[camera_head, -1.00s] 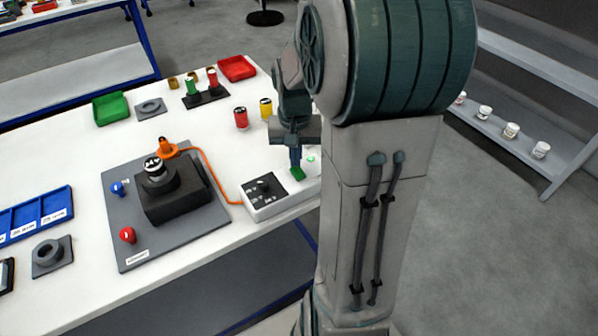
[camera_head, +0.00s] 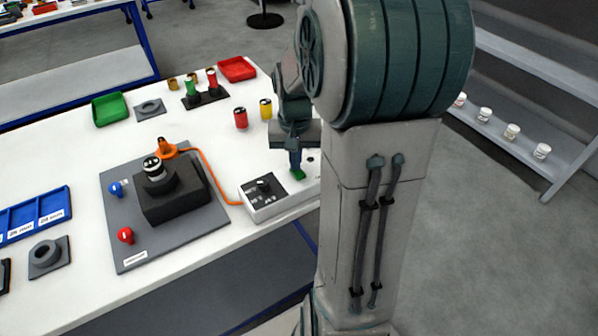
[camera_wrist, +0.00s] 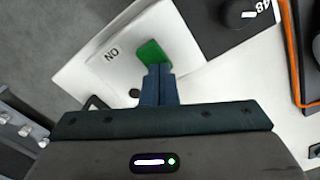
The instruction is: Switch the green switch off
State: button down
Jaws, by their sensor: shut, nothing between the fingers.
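The green switch (camera_wrist: 151,52) sits on a white control box, beside a printed label "ON" in the wrist view. In the head view the green switch (camera_head: 298,175) shows just below my fingertips. My gripper (camera_wrist: 159,72) is shut and empty, with its blue fingertips at the near edge of the switch, touching or almost touching it. In the head view my gripper (camera_head: 295,165) points down over the control box (camera_head: 268,208). A small round lamp spot (camera_wrist: 134,93) beside the switch looks dark. My arm hides the box's right end in the head view.
A black dial (camera_head: 263,185) is on the box left of the switch. An orange cable (camera_head: 213,182) runs from the box to a grey fixture plate (camera_head: 160,240). Red (camera_head: 241,117) and yellow (camera_head: 266,109) cylinders stand behind the box.

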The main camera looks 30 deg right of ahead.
jog(key=shift+r+p, duration=2.75)
jog(key=shift+r, duration=0.75)
jog(key=s+a+r+n+t, duration=0.1)
jog(key=s+a+r+n, duration=0.1)
jog(key=s+a, duration=0.4)
jog(key=s+a+r+n+t, duration=0.2)
jog(key=s+a+r+n, duration=0.1)
jog(key=s+a, duration=0.3)
jog(key=shift+s+n, duration=0.3)
jog(key=shift+s, duration=0.1)
jog(key=shift+w+r, duration=0.1)
